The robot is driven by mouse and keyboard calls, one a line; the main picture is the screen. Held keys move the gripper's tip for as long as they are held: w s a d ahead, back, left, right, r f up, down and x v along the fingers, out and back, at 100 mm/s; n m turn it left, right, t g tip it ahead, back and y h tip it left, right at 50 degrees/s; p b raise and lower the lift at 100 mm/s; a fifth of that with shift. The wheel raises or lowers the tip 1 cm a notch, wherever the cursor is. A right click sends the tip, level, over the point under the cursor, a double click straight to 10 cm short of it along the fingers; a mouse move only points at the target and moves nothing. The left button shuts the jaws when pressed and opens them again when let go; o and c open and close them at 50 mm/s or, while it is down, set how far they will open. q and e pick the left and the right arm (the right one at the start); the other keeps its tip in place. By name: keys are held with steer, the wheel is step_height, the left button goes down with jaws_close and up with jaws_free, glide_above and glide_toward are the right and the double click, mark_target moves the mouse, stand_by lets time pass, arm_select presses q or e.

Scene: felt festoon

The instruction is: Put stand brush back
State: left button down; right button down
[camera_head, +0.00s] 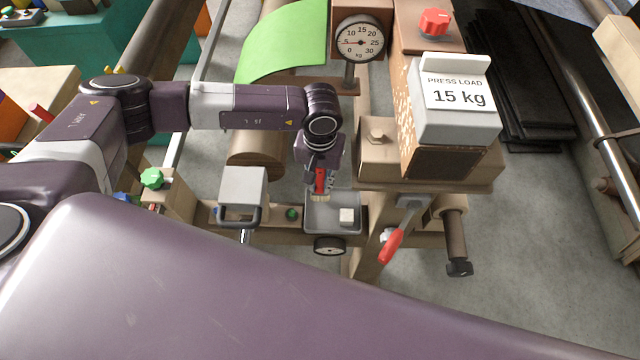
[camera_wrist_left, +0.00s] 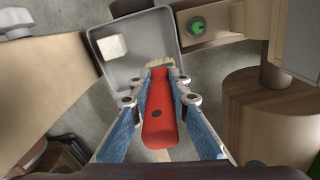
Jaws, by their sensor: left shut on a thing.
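My left gripper (camera_head: 322,184) hangs above a small grey tray (camera_head: 318,224) on the machine's front rail. It is shut on a brush (camera_head: 320,180) with a red handle and pale bristles. In the left wrist view the red handle (camera_wrist_left: 160,115) lies between the blue-padded fingers (camera_wrist_left: 164,90). The bristle end points toward the near part of the grey tray (camera_wrist_left: 130,75). I cannot tell whether the bristles touch the tray. My right gripper is not in view.
A white block (camera_head: 346,215) lies in the tray. A grey box with a handle (camera_head: 242,190) and a green button (camera_head: 292,214) are left of it. A red lever (camera_head: 390,246) and the 15 kg press load (camera_head: 456,105) are to the right. A dial gauge (camera_head: 361,42) stands behind.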

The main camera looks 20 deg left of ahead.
mark_target(317, 196)
arm_select(q)
step_height(317, 196, down, 2)
steer(key=shift+f, duration=0.25)
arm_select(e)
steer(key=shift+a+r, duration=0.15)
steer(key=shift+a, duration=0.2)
arm_select(q)
steer(key=shift+f, duration=0.2)
steer(key=c, duration=1.8)
jaws_free()
steer(key=shift+r, duration=0.1)
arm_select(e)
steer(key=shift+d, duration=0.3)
arm_select(q)
steer(key=shift+r, duration=0.1)
